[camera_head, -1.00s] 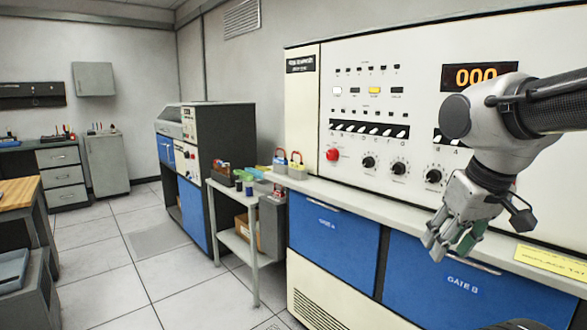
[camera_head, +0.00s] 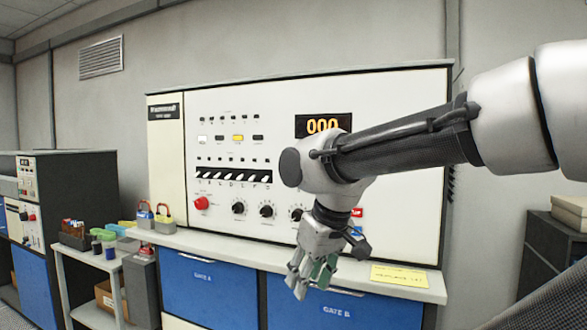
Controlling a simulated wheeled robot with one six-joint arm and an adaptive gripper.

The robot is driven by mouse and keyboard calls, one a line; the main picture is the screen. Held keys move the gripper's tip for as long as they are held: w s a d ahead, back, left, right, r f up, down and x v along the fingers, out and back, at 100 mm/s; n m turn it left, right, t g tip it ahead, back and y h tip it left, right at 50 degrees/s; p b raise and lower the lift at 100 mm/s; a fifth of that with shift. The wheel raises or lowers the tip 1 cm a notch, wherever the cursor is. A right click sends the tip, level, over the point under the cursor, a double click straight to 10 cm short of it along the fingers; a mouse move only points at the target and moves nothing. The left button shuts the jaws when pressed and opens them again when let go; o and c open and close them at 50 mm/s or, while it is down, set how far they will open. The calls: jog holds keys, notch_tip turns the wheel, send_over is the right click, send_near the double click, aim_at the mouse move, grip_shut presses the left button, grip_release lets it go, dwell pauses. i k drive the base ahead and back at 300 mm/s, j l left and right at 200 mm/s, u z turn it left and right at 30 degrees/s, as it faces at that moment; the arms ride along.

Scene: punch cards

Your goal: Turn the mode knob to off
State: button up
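The white control panel (camera_head: 225,110) carries a row of black round knobs: a left knob (camera_head: 238,207), a middle knob (camera_head: 267,210) and a right knob (camera_head: 297,214). Their labels are too small to read, so I cannot tell which is the mode knob or where it points. My arm covers the panel right of them. My gripper (camera_head: 309,282) hangs fingers down in front of the ledge, below and right of the knobs, apart from them. Its fingers are spread, with nothing visible between them.
A red button (camera_head: 201,203) sits left of the knobs, below a row of switches (camera_head: 233,177). An orange display (camera_head: 322,125) reads 000. A grey ledge (camera_head: 225,247) with a yellow note (camera_head: 399,276) runs below the panel. A cart (camera_head: 90,258) stands left.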

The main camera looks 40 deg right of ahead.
aim_at(202, 203)
jog(key=i+l+z, duration=0.1)
jog(key=i, duration=0.5)
jog(key=i+l+z, duration=0.1)
jog(key=i, duration=0.45)
